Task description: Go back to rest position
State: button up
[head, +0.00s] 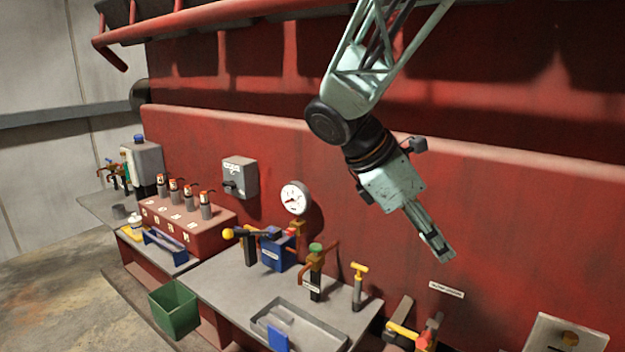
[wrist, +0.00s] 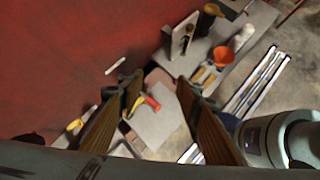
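My gripper (head: 437,246) hangs at the end of my arm, right of centre in the head view. It is in the air in front of the red engine wall (head: 480,180), above the grey bench (head: 225,283). In the wrist view the two fingers of my gripper (wrist: 155,95) stand wide apart with nothing between them. The bench parts below show through the gap, including a red and yellow valve handle (wrist: 151,103). My gripper touches nothing that I can see.
A red pipe (head: 200,18) runs along the top. The air around my gripper is clear.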

jog(key=s+a+f+m+t+y+b, duration=0.1)
jog(key=s+a+m+y, duration=0.1)
jog(key=s+m, duration=0.7)
jog(key=s+a+m+t+y+b, duration=0.1)
jog(key=s+m+y, duration=0.4)
jog(key=s, duration=1.7)
jog(key=a+m+b, duration=0.1)
jog(key=m, duration=0.3)
jog(key=shift+f+t+y, duration=0.3)
jog(key=shift+f, duration=0.05)
